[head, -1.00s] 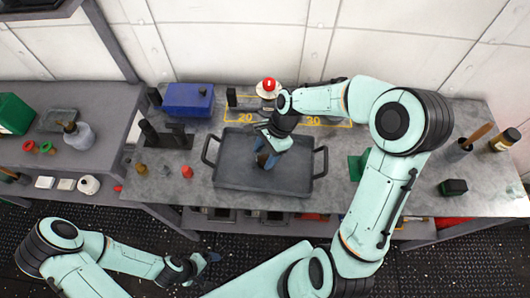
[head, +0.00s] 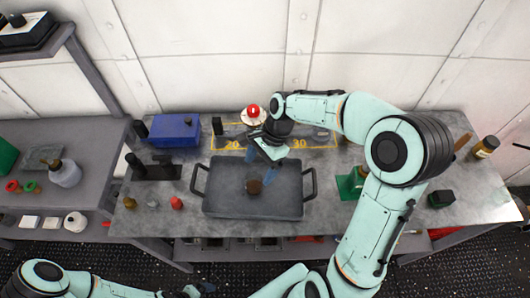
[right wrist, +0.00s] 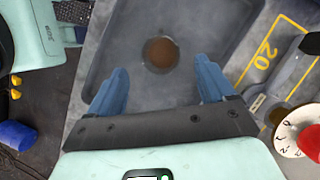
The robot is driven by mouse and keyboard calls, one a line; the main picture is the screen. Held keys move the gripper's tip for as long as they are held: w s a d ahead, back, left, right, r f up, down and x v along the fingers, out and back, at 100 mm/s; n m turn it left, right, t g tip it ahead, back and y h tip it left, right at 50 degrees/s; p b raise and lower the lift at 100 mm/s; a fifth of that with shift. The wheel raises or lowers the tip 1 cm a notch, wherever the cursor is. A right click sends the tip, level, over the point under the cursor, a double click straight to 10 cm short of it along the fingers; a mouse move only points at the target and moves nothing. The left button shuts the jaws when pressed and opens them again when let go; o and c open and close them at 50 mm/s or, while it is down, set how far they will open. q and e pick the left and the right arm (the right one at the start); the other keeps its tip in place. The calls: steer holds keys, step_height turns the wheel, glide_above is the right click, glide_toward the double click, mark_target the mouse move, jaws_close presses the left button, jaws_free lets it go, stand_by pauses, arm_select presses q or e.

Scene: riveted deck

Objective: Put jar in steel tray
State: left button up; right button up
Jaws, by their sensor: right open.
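The jar (head: 254,187), a small brown round thing seen from above, stands inside the steel tray (head: 222,205), a dark grey tray with a handle at each end. The jar also shows in the right wrist view (right wrist: 161,55), apart from both fingers. My right gripper (head: 263,170) is open and empty above the tray, just behind the jar. Its blue fingers are spread wide in the right wrist view (right wrist: 161,80). My left gripper (head: 201,289) is low at the bottom edge of the head view, away from the bench; its jaws are too small to read.
A blue box (head: 176,129) and a dark block rack (head: 153,167) stand left of the tray. A green object (head: 350,184) is to the right. Small bottles sit at front left.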

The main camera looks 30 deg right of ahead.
steer(key=v, duration=0.5)
steer(key=shift+d+r, duration=0.1)
steer(key=shift+r, duration=0.15)
